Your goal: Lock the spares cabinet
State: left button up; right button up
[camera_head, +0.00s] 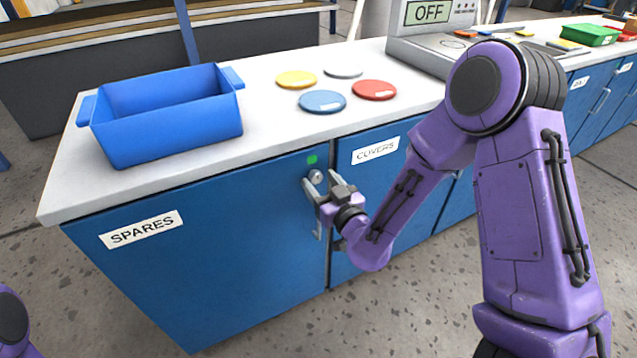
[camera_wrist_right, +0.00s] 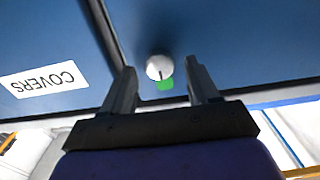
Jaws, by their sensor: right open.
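The spares cabinet (camera_head: 200,245) is the blue door with a SPARES label (camera_head: 141,230), and it looks closed. Its lock is a small round silver knob (camera_head: 316,177) near the door's upper right corner, with a green mark (camera_head: 312,160) just above it. My right gripper (camera_head: 319,181) is open at the lock. In the right wrist view, the pale knob (camera_wrist_right: 157,67) sits between the open fingers of the gripper (camera_wrist_right: 159,68), with the green mark (camera_wrist_right: 166,85) beside it. I cannot tell whether the fingers touch the knob. My left gripper is out of view.
The COVERS door (camera_head: 376,150) adjoins on the right. On the worktop (camera_head: 265,130) stand a blue bin (camera_head: 170,140), several coloured discs such as the red one (camera_head: 374,89), and a device with an OFF display (camera_head: 428,12). Floor in front is clear.

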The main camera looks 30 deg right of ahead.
jog(key=shift+w, duration=0.75)
jog(key=c, duration=1)
jog(key=shift+c, duration=0.2)
